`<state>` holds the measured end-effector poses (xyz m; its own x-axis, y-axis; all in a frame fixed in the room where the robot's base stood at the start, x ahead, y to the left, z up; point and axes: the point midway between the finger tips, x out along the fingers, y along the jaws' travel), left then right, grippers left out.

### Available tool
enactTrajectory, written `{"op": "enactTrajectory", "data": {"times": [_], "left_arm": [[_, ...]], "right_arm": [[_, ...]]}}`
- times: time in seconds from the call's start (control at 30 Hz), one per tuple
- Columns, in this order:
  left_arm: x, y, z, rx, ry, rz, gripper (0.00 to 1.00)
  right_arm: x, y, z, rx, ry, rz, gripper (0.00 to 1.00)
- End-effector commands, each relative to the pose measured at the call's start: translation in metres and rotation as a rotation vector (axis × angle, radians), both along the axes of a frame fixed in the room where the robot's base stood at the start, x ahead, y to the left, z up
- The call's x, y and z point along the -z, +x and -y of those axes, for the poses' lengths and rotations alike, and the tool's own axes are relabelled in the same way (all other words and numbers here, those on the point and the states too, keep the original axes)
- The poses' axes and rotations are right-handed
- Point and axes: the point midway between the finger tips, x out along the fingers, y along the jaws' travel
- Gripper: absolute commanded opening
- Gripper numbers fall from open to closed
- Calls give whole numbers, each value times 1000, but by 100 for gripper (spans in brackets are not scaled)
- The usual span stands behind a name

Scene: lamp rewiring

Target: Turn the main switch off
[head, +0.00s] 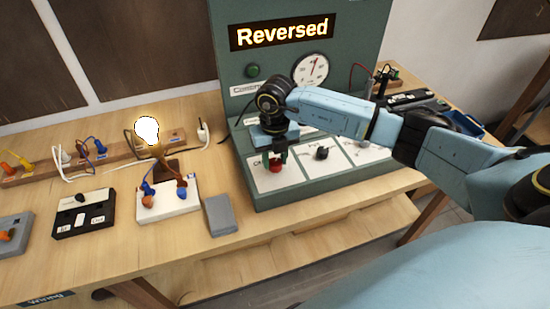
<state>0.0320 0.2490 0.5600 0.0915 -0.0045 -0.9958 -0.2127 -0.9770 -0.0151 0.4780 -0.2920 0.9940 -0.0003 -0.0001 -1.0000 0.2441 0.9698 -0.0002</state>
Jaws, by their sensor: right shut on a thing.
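The green control panel (300,195) stands on the bench, with a lit sign reading "Reversed" (283,32) and a round dial (311,69). A red switch knob (275,167) sits on the left white plate of its sloped front; its label is not readable. My right gripper (276,157) points down over this knob and is shut on it, its fingers hiding part of the red. A lamp bulb (147,131) on the bench to the left glows. My left gripper is not in view.
A black knob (321,153) sits on the plate right of the red one. A grey block (219,215) and a white terminal block (168,205) with wires lie left of the panel. Several plugs sit on a wooden strip (120,158). The bench front edge is clear.

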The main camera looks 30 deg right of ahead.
Motion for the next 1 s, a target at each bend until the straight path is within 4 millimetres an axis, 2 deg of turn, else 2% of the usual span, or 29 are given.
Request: {"op": "enactTrajectory", "data": {"times": [1.0], "left_arm": [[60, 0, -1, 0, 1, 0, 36]], "right_arm": [[1, 1, -2, -928, -2, 4, 11]]}}
